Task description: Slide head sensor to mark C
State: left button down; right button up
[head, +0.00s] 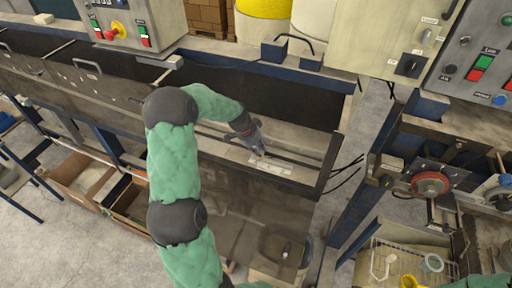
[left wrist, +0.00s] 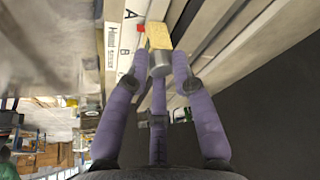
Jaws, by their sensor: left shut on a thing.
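The head sensor (left wrist: 160,36) is a small yellow block with a grey cylinder under it, on a long rail in the left wrist view. My left gripper (left wrist: 160,62) is shut on it, with purple fingers on either side of the cylinder. In the head view, my left gripper (head: 261,152) reaches down to the rail near the white label plate (head: 270,166). The label plate (left wrist: 121,40) shows marks A and B beside the sensor in the left wrist view. A red piece sits by the yellow block. I cannot make out mark C. My right gripper is not in view.
The long machine trough (head: 300,115) runs behind the rail, with a dark end plate (head: 329,165) right of the gripper. A control box (head: 135,22) stands at upper left. A wire basket (head: 405,262) is at lower right. Boxes (head: 85,180) stand below at left.

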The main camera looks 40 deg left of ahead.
pick_arm(q)
jog(key=w+d, duration=0.1)
jog(key=d, duration=0.2)
jog(key=w+d+b, duration=0.1)
jog(key=d, duration=0.2)
jog(key=w+d, duration=0.1)
jog(key=d, duration=0.2)
jog(key=shift+w+d+r+b, duration=0.1)
jog(key=shift+w+d+b, duration=0.1)
jog(key=shift+d+b, duration=0.2)
jog(key=shift+w+d, duration=0.15)
jog(key=shift+d, duration=0.2)
jog(key=shift+r, duration=0.1)
jog(key=c, duration=1.2)
grip_release()
jog(key=shift+o, duration=0.6)
jog(key=shift+w+d, duration=0.15)
jog(key=shift+d, duration=0.1)
jog(key=shift+s+a+r, duration=0.25)
jog(key=shift+s+r, duration=0.05)
jog(key=shift+r, duration=0.1)
jog(key=v, duration=1)
jog(key=shift+s+r, duration=0.2)
jog(key=shift+r, duration=0.2)
